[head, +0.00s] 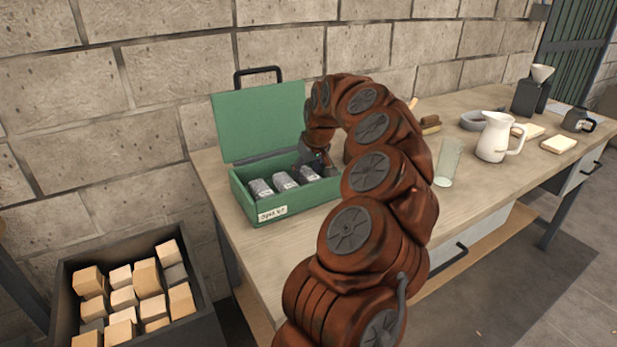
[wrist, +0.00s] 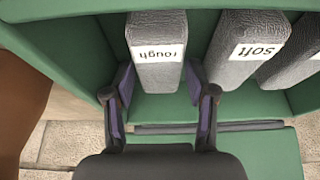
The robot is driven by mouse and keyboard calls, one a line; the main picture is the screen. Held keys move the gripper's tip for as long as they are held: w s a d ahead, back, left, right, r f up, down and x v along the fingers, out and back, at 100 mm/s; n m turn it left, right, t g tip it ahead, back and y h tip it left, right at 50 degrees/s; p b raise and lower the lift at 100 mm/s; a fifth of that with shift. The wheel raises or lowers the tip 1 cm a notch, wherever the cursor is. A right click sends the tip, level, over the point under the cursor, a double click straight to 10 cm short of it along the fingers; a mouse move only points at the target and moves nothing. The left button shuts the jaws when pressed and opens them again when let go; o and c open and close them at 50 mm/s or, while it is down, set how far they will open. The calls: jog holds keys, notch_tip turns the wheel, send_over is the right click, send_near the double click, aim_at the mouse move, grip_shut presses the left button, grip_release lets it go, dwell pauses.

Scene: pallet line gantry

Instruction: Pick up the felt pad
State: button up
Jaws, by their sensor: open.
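Three grey, rough-textured blocks lie in a row in an open green box (head: 240,202). In the wrist view, one block (wrist: 157,70) has a label reading "rough" and its neighbour (wrist: 247,55) one reading "soft", both upside down; a third (wrist: 292,62) is cut off at the right edge, its label unreadable. I cannot tell from the labels which is the felt pad. My gripper (wrist: 160,88) is open, its two fingers on either side of the "rough" block's near end. In the head view my gripper (head: 314,162) is at the box's right end, partly hidden by my arm.
A glass (head: 448,162), a white pitcher (head: 494,138) and a black grinder-like item (head: 530,98) stand further right on the wooden bench (head: 240,262). A dark crate (head: 210,325) of wooden blocks is on the lower left.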

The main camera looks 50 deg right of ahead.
aim_at(306, 171)
jog(key=shift+w+f, duration=0.1)
jog(key=shift+f, duration=0.2)
jog(key=c, duration=0.7)
jog(key=shift+r, duration=0.15)
notch_tip(306, 171, up, 10)
jog(key=shift+f+b, duration=0.1)
jog(key=shift+b, duration=0.2)
jog(key=o, duration=0.3)
jog(key=c, duration=0.4)
